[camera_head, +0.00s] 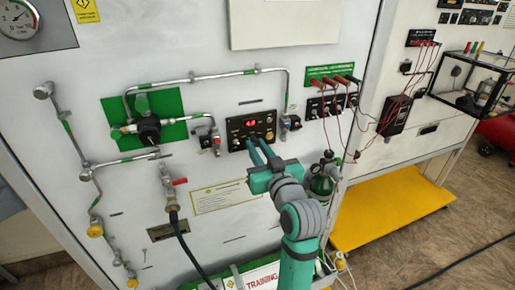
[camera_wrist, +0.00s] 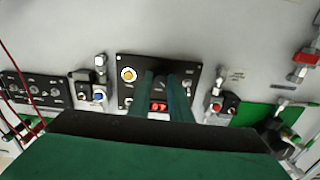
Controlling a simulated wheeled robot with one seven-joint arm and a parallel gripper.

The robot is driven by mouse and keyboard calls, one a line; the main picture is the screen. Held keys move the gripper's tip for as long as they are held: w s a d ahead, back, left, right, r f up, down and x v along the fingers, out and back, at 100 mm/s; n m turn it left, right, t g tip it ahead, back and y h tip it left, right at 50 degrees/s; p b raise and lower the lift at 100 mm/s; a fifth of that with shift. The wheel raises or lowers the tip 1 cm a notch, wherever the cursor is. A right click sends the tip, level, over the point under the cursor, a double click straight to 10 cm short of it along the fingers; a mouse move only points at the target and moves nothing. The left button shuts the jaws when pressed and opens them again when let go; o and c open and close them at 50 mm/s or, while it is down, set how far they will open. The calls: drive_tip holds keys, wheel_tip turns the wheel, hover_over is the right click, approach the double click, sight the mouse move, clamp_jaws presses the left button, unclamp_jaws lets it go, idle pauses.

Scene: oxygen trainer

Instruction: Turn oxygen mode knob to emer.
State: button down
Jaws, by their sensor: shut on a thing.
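The dark oxygen control panel (camera_head: 237,131) with a lit red display (camera_head: 251,123) is on the white wall. It also shows in the wrist view (camera_wrist: 124,64), upside down, with a yellow knob (camera_wrist: 129,74) at its upper left. The two green fingers of my gripper (camera_head: 256,144) reach the panel's lower edge area. In the wrist view, the fingertips (camera_wrist: 160,74) are on the panel beside the yellow knob, a small gap between them. They are shut on what appears to be the oxygen mode knob. The knob and its pointer are hidden, so its setting cannot be read.
Valve fittings flank the panel, at left (camera_head: 210,141) and right (camera_head: 287,123). A green backplate with a black regulator (camera_head: 148,128) is farther left. Red leads (camera_head: 350,79) hang at the right. A green cylinder (camera_head: 322,184) stands right of my arm, by a yellow shelf (camera_head: 385,212).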

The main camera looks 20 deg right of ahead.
drive_tip(key=m, duration=0.5)
drive_tip(key=shift+w+a, duration=0.1)
drive_tip(key=shift+a, duration=0.05)
drive_tip(key=m, duration=0.5)
drive_tip(key=shift+m, duration=0.3)
drive_tip(key=m, duration=0.9)
drive_tip(key=shift+m, duration=0.9)
